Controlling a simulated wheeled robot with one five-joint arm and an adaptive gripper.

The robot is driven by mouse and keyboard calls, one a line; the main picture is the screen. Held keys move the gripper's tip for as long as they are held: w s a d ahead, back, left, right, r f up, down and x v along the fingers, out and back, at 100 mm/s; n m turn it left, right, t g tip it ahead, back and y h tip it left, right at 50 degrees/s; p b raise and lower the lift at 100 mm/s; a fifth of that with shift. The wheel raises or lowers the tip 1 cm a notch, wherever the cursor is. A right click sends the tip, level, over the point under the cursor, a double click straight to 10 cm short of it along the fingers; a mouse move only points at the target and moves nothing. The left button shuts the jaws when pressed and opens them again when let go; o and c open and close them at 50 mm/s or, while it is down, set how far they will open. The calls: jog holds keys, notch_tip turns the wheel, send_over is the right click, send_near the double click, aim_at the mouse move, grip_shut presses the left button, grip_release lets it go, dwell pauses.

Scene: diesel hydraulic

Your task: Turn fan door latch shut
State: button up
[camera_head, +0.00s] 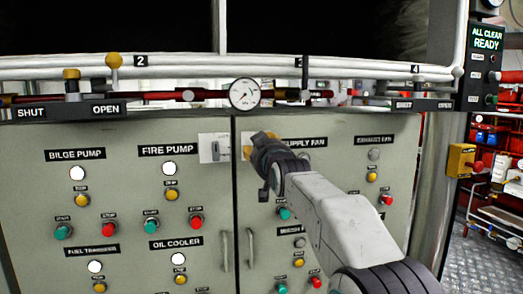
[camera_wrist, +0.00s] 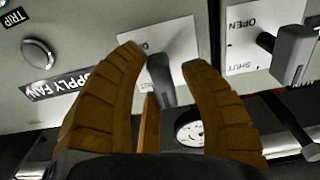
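The fan door latch shows in the wrist view as a dark grey lever (camera_wrist: 161,78) on a white plate (camera_wrist: 160,35). My gripper (camera_wrist: 164,60) is open, with its brown fingers on either side of this lever; contact cannot be told. In the head view my gripper (camera_head: 262,150) is in front of the fan door's upper left corner and hides the lever. The fan door (camera_head: 345,200) carries the SUPPLY FAN label (camera_head: 306,143). The neighbouring door's latch (camera_head: 214,149) also shows in the wrist view (camera_wrist: 292,52), beside plate words OPEN and SHUT.
A round gauge (camera_head: 245,94) and a pipe run (camera_head: 160,97) pass just above the doors. The left door (camera_head: 120,215) carries buttons and lamps. Vertical door handles (camera_head: 224,251) sit lower down. A yellow box (camera_head: 461,160) is at the right.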

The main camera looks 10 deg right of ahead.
jog(key=shift+o, duration=1.3)
jog(key=shift+d, duration=0.1)
jog(key=s, duration=1.2)
jog(key=shift+s, duration=0.1)
jog(key=s+b, duration=0.3)
jog(key=s, duration=0.5)
jog(key=shift+p, duration=0.35)
